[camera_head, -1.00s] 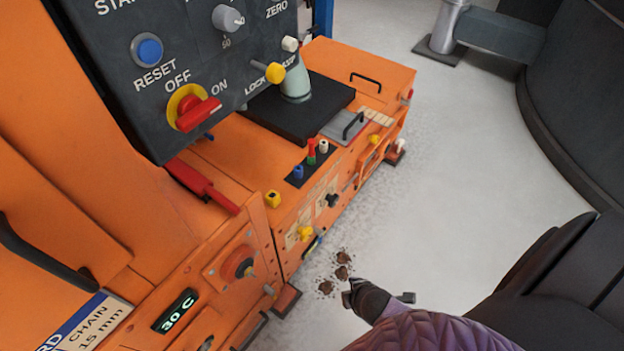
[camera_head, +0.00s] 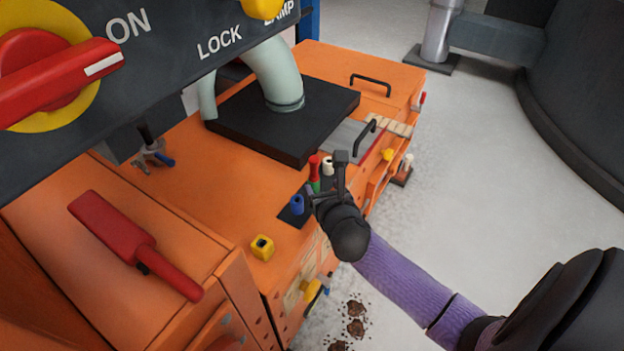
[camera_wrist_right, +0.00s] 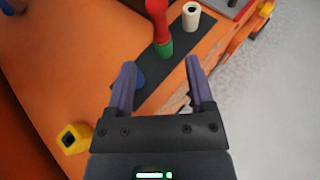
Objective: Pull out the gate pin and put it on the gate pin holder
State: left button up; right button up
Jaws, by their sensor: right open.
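My right gripper (camera_head: 325,178) is open and empty over the black strip on the orange machine top. In the right wrist view its two fingers (camera_wrist_right: 160,65) point at a red pin with a green lower part (camera_wrist_right: 160,30), which stands upright beyond the fingertips. It also shows in the head view (camera_head: 314,167). A blue piece (camera_head: 297,205) stands on the same black strip (camera_wrist_right: 172,66) and is partly hidden by a finger in the wrist view. A white hollow piece (camera_wrist_right: 191,16) stands at its far end. No label shows which is the gate pin or its holder. My left gripper is not in view.
A yellow block (camera_head: 262,247) with a dark hole sits on the near machine edge. A red lever (camera_head: 135,245) lies at the left, and a control panel (camera_head: 200,60) overhangs the upper left. A black plate with a grey-green pipe (camera_head: 280,75) stands behind.

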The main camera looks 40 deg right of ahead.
aim_at(315, 173)
jog(key=b+x, duration=0.6)
jog(key=x, duration=0.3)
jog(key=shift+s+f, duration=0.1)
jog(key=shift+f, duration=0.05)
jog(key=shift+w+d, duration=0.15)
jog(key=shift+w, duration=0.05)
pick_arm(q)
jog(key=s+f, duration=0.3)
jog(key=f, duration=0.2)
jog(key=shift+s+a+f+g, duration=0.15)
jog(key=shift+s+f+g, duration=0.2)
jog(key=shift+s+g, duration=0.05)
pick_arm(e)
jog(key=shift+r, duration=0.2)
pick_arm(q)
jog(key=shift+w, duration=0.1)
pick_arm(e)
jog(key=shift+c, duration=0.2)
jog(key=c, duration=0.7)
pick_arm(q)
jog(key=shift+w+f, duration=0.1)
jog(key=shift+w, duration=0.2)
pick_arm(e)
grip_shut()
